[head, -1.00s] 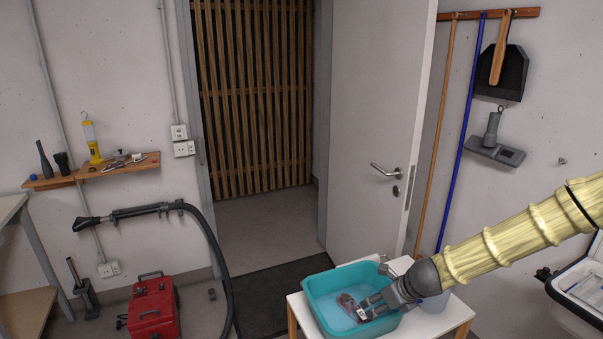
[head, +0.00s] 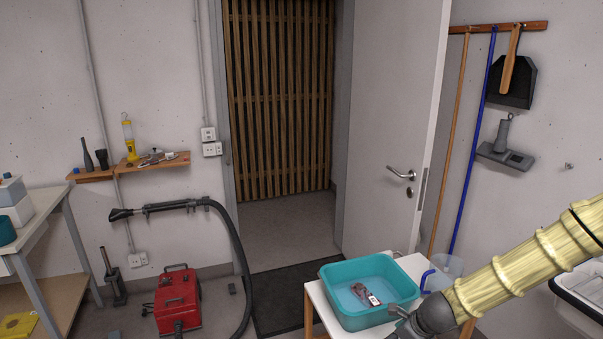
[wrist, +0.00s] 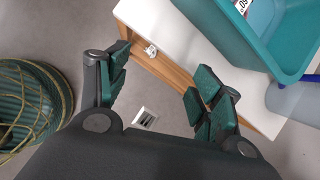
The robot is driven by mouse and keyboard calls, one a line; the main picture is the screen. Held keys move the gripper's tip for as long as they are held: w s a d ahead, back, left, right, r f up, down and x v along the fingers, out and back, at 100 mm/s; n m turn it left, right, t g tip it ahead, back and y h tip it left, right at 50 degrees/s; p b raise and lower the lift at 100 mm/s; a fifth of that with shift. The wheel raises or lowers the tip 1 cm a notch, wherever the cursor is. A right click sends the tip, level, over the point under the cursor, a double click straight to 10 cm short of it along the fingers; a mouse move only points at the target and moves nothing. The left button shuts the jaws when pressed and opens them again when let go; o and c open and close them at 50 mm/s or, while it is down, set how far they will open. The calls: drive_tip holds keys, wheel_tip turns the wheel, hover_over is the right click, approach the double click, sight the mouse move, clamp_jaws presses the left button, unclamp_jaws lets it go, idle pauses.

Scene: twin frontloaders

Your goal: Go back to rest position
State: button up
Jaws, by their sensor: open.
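My gripper (wrist: 160,88) is open and empty in the wrist view. Its two green-padded fingers are spread over the floor and the near edge of a small white table (wrist: 155,18). In the head view, my arm comes in from the lower right and ends beside the near right of the teal basin (head: 345,319), outside it. The basin stands on the white table and holds some bluish water. A dark reddish item with a white label (head: 373,299) lies inside the basin. The basin (wrist: 262,58) also shows at the upper right of the wrist view.
A clear jug with a blue handle (head: 447,269) stands right of the basin. A red vacuum (head: 178,300) is at lower left. A white door (head: 390,120) stands open behind.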

drive_tip(key=s+a+f+n+g, duration=0.1)
drive_tip(key=s+f+n, duration=0.5)
drive_tip(key=s+n, duration=0.3)
drive_tip(key=s+a+f+n+g+h, duration=0.1)
drive_tip(key=s+f+n, duration=0.5)
drive_tip(key=s, duration=1.1)
drive_tip(key=s+a+f+n+g+h, duration=0.1)
drive_tip(key=s+f+n+g, duration=0.1)
drive_tip(key=s+f+n, duration=0.5)
drive_tip(key=s+n, duration=0.5)
drive_tip(key=s, duration=0.1)
drive_tip(key=shift+s+g, duration=0.2)
drive_tip(key=shift+g, duration=0.2)
